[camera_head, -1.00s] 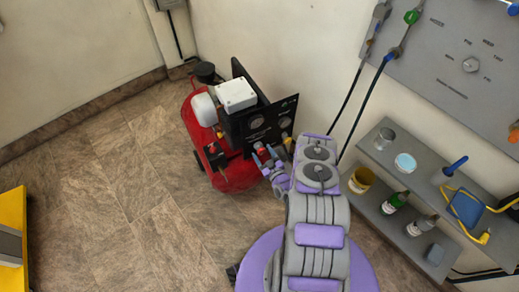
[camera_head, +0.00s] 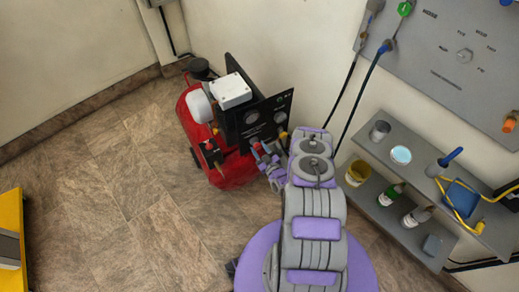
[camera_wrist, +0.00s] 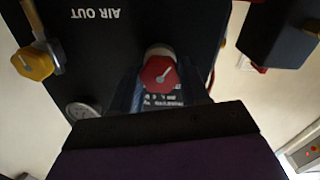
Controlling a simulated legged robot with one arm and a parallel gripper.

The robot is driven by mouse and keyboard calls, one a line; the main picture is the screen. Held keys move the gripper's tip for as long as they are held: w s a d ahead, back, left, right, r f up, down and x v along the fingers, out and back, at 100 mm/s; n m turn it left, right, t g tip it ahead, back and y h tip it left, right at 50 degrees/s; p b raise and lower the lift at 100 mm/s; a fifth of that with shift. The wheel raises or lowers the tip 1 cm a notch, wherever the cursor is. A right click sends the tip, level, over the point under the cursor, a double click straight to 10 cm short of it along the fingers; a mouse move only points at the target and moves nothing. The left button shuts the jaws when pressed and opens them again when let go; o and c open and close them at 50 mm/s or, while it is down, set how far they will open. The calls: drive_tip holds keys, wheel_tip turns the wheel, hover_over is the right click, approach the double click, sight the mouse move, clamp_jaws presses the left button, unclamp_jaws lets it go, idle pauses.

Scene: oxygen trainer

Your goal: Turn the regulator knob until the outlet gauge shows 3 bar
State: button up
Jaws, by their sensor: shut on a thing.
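The red regulator knob (camera_wrist: 158,75) sits on the black panel (camera_wrist: 105,45) of the compressor, with a pale pointer mark on its face. My gripper (camera_wrist: 162,92) is shut on this knob, one finger on each side. In the head view my gripper (camera_head: 263,158) is at the panel's lower front, with a bit of the red knob (camera_head: 257,147) showing. A round gauge (camera_wrist: 82,110) is partly covered by my gripper's body in the wrist view. A gauge (camera_head: 251,117) also shows on the panel in the head view. I cannot read any needle or scale.
A yellow knob (camera_wrist: 33,62) is beside upside-down "AIR OUT" lettering. The red compressor tank (camera_head: 232,172) stands on the floor near the wall. Grey shelves (camera_head: 405,225) with cans and bottles are to the right of my arm. The floor on the left is mostly clear.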

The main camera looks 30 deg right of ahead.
drive_tip(key=n, duration=0.4)
drive_tip(key=shift+a+n, duration=0.1)
drive_tip(key=shift+n, duration=2.3)
drive_tip(key=shift+f, duration=0.1)
drive_tip(key=o, duration=1.1)
drive_tip(key=shift+c, duration=0.2)
